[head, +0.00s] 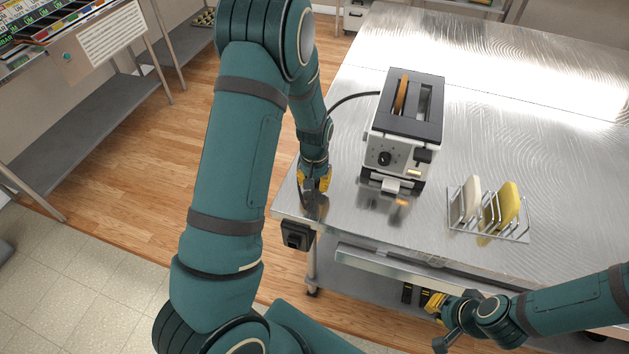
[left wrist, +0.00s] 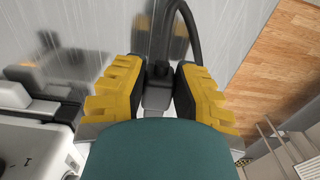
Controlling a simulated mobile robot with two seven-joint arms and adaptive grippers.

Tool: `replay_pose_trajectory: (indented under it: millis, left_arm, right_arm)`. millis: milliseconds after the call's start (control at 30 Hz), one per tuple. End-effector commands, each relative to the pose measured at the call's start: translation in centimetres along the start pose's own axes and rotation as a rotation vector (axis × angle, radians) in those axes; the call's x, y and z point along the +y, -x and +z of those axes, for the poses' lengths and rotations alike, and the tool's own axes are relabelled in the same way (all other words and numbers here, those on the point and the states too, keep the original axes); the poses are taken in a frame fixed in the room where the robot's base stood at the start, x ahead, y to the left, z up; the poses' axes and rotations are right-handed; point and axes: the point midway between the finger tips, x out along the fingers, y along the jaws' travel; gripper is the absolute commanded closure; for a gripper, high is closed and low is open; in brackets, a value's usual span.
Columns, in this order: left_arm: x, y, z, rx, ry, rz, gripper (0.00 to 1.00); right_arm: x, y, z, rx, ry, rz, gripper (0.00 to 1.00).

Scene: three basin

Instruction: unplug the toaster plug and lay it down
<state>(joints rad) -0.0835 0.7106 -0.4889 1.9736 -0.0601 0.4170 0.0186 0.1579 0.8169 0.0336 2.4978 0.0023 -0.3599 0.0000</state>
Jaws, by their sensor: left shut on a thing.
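The toaster (head: 385,158) stands on the steel table with a bread slice in one slot. Its black cord (head: 352,98) runs left behind my left arm. My left gripper (head: 316,182) points down over the table's near left corner. In the left wrist view its yellow fingers are shut on the dark plug (left wrist: 158,94), with the thick black cord (left wrist: 190,35) leading away from it. In the head view the plug is mostly hidden by the fingers. A black socket box (head: 297,236) is fixed at the table's corner edge, below and left of the gripper.
A wire rack (head: 515,233) with a white sponge (head: 472,195) and a yellow sponge (head: 507,203) stands right of the toaster. My right gripper (head: 434,303) is low by the table's front edge, its opening unclear. Bare steel tabletop (head: 540,140) lies to the right.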

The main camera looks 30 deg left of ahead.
Motion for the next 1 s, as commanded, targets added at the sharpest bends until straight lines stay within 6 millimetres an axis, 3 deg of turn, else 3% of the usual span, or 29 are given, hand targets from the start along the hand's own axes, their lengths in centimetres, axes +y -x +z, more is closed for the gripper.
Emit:
replay_pose_trajectory:
  millis: [400, 433, 500, 833, 1000]
  left_arm:
    - [0.0, -1.7, 0.0, 0.000, 0.000, 0.000, 1.00]
    - [0.0, -1.6, 0.0, 0.000, 0.000, 0.000, 0.63]
    - [0.0, -1.5, 0.0, 0.000, 0.000, 0.000, 0.44]
    - [0.0, -1.4, 0.0, 0.000, 0.000, 0.000, 0.44]
    - [0.0, -0.2, 0.0, 0.000, 0.000, 0.000, 0.44]
  right_arm:
    - [0.5, -1.2, 0.2, 0.000, 0.000, 0.000, 1.00]
    - [0.5, -1.1, 0.2, 0.000, 0.000, 0.000, 1.00]
    - [0.4, -1.1, 0.1, 0.000, 0.000, 0.000, 1.00]
    - [0.4, -1.0, 0.1, 0.000, 0.000, 0.000, 1.00]
    - [0.1, -0.2, 0.0, 0.000, 0.000, 0.000, 1.00]
